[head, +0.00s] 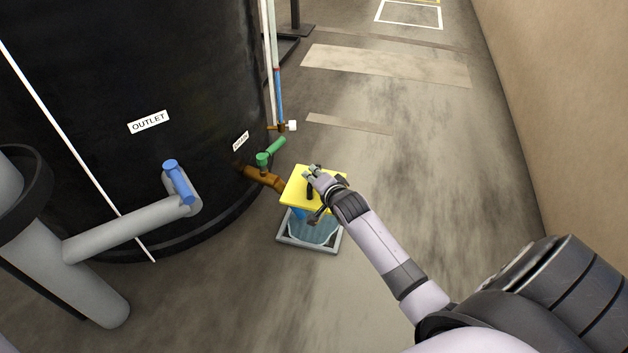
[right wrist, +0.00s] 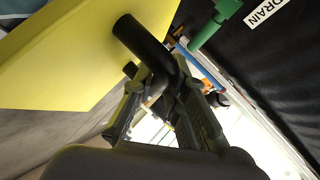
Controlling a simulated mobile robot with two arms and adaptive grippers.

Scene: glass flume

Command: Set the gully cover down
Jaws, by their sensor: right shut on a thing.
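The gully cover (head: 297,193) is a flat yellow plate with a black handle. My right gripper (head: 314,179) is shut on the handle, and the cover is above the gully (head: 280,239), a grey square frame on the floor. The gully's blue-grey inside shows below the cover's near edge; the cover hides its far part. In the right wrist view the yellow cover (right wrist: 70,60) fills the upper left, its black handle (right wrist: 145,48) between the fingers of the right gripper (right wrist: 160,95). My left gripper is not in view.
A large black tank (head: 90,100) stands at the left. Its brown drain pipe (head: 262,177) with a green valve handle (head: 270,152) ends close to the cover. A grey outlet pipe (head: 125,229) with a blue handle (head: 178,181) lies left. Open floor (head: 430,150) is at the right.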

